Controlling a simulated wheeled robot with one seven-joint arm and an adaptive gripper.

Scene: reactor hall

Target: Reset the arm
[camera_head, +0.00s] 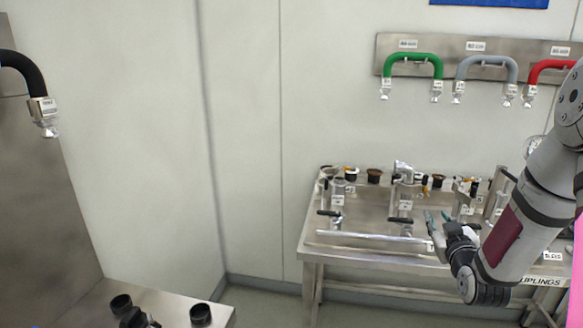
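My arm comes in from the right edge and reaches down and left in front of a steel table. My gripper (437,222) is at its lower end, over the right-hand part of the table as seen here. The fingers look slightly apart with nothing clear between them, but they are small and seen from the side. I cannot tell how far they are open or whether they touch anything.
The steel table (322,243) carries several valves and fittings. Green (413,57), grey (487,60) and red (550,66) hoses hang on the wall rack. A black hose (22,68) hangs at left. A lower bench (165,302) holds black fittings. Floor shows between bench and table.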

